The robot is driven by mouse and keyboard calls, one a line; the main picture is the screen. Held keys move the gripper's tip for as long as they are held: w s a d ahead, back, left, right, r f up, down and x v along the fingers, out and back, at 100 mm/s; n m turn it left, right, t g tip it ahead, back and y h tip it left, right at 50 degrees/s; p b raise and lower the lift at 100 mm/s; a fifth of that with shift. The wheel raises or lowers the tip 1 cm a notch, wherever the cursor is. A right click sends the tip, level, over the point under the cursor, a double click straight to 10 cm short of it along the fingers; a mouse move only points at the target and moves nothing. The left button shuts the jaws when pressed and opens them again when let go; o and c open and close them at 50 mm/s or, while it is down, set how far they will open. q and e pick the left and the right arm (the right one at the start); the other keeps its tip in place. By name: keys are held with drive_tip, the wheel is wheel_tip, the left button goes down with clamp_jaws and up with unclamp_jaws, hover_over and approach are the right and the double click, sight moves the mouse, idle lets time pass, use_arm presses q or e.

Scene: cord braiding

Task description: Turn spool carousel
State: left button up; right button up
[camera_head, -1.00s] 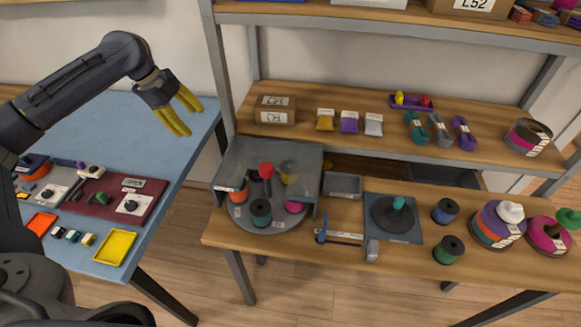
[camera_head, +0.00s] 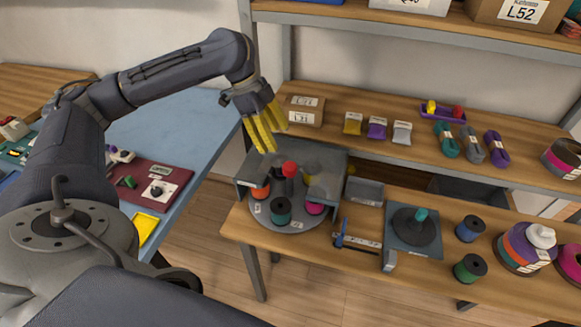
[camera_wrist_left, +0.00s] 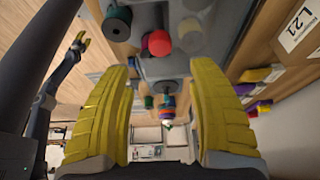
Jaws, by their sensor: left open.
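The spool carousel (camera_head: 290,222) is a round grey turntable at the left end of the workbench, partly under a grey cover (camera_head: 330,160). A red knob (camera_head: 290,169) stands at its middle. Around it sit an orange spool (camera_head: 260,190), a teal-green spool (camera_head: 281,212), a magenta spool (camera_head: 314,208) and a yellow one partly hidden. In the left wrist view the red knob (camera_wrist_left: 156,43) shows beyond the open fingers. My right gripper (camera_wrist_left: 80,41) shows small there; its opening is unclear.
A grey bin (camera_head: 365,191), a blue-handled tool (camera_head: 344,235) and a dark disc stand (camera_head: 414,232) lie right of the carousel. Further right are loose spools (camera_head: 470,268). A shelf with a box (camera_head: 303,111) and yarn packs (camera_head: 377,128) runs behind. A blue table (camera_head: 190,130) is at left.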

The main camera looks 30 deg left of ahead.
sight(289, 165)
use_arm(q)
drive_tip(key=x, duration=1.1)
drive_tip(key=shift+w+f, duration=0.1)
drive_tip(key=shift+f, duration=0.15)
drive_tip(key=shift+c, duration=0.2)
clamp_jaws()
